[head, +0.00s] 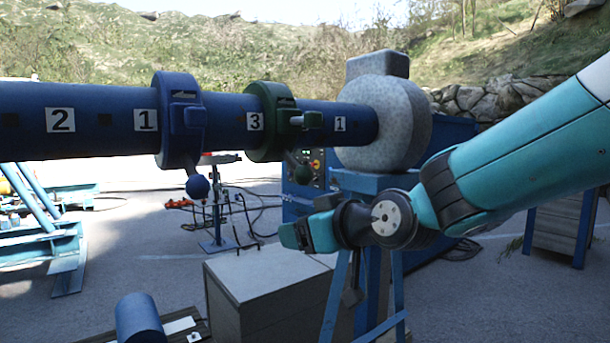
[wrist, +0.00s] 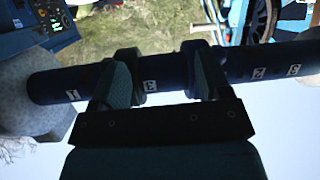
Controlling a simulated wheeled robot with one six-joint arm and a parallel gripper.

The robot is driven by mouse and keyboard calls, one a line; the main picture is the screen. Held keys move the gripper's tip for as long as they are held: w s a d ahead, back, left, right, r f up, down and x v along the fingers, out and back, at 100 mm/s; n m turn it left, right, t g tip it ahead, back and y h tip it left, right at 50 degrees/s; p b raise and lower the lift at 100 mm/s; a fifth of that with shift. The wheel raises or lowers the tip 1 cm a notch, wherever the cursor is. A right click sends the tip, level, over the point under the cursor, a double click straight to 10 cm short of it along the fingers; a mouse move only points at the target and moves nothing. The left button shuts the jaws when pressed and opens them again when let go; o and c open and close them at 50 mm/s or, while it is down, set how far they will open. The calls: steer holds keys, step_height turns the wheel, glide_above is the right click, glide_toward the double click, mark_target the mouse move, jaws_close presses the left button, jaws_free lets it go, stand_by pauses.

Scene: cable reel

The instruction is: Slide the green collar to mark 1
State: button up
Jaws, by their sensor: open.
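A dark blue horizontal pipe (head: 85,120) carries number plates 2, 1, 3 and 1 from left to right in the head view. The green collar (head: 268,125) is around the pipe, between plate 3 (head: 255,121) and the right-hand plate 1 (head: 340,124). A blue collar (head: 180,120) sits left of plate 3, beside the other plate 1 (head: 146,120). My gripper (head: 298,235) is below the pipe, apart from it.
A grey speckled block (head: 385,120) on a blue stand closes the pipe's right end. A pale box (head: 265,290) and a short blue cylinder (head: 138,318) are below. Blue machinery and cables stand behind on the pavement.

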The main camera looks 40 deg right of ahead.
mark_target(307, 176)
steer(key=d+r+m+t+h, duration=0.2)
steer(key=d+r+t+h, duration=0.1)
steer(key=d+r+h, duration=0.4)
steer(key=w+d+y+p, duration=0.1)
steer(key=w+p, duration=0.3)
steer(key=w, duration=0.1)
steer(key=w+d+p, duration=0.1)
steer(key=w+p, duration=0.3)
steer(key=w, duration=0.1)
steer(key=w+d+f+y+p, duration=0.1)
steer(key=w+p, duration=0.4)
steer(key=shift+w+d+y, duration=0.25)
steer(key=shift+y, duration=0.05)
steer(key=shift+w+d+f+p, duration=0.1)
steer(key=shift+w+f+p, duration=0.1)
steer(key=shift+w, duration=0.2)
steer(key=shift+w+d+f+p, duration=0.1)
steer(key=shift+w+p, duration=0.05)
steer(key=shift+w, duration=0.2)
steer(key=shift+c, duration=0.5)
steer(key=c, duration=1.1)
steer(key=shift+c, duration=0.3)
